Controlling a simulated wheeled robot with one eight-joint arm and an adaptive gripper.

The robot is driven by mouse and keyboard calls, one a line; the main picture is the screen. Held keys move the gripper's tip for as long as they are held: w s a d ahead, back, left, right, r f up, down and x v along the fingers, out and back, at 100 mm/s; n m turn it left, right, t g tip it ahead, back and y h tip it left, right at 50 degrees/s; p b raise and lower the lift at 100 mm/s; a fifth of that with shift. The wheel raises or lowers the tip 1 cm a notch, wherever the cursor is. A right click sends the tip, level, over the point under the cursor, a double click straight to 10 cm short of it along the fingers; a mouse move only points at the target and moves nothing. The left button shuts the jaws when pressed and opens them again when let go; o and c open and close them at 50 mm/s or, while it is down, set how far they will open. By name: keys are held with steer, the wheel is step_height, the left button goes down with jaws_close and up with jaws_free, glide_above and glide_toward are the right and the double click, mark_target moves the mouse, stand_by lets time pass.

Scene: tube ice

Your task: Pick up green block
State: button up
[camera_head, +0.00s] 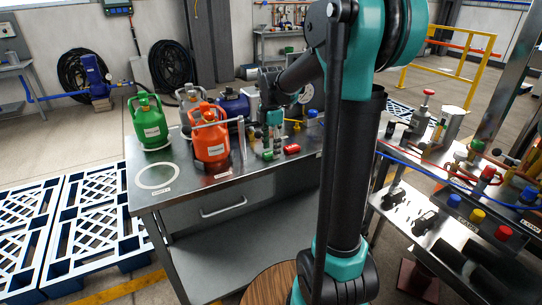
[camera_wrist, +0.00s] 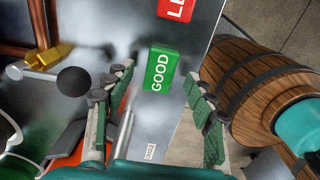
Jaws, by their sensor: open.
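The green block (camera_wrist: 161,70), lettered "GOOD", lies on the metal table and shows in the wrist view in line with the gap between my fingertips. It also shows small in the head view (camera_head: 267,155), near the table's front right edge. My gripper (camera_wrist: 157,78) is open and empty, with one finger on each side of the block in the picture and no visible contact. In the head view my gripper (camera_head: 271,133) points down just above the block; how high cannot be told.
A red block (camera_head: 292,149) lies close to the right of the green one. Orange (camera_head: 210,137) and green (camera_head: 148,124) gas cylinders stand to the left on the table (camera_head: 185,185). A wooden barrel (camera_wrist: 262,85) stands beyond the table's edge.

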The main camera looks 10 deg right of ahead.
steer(key=shift+f, duration=0.6)
steer(key=c, duration=1)
steer(key=shift+c, duration=0.2)
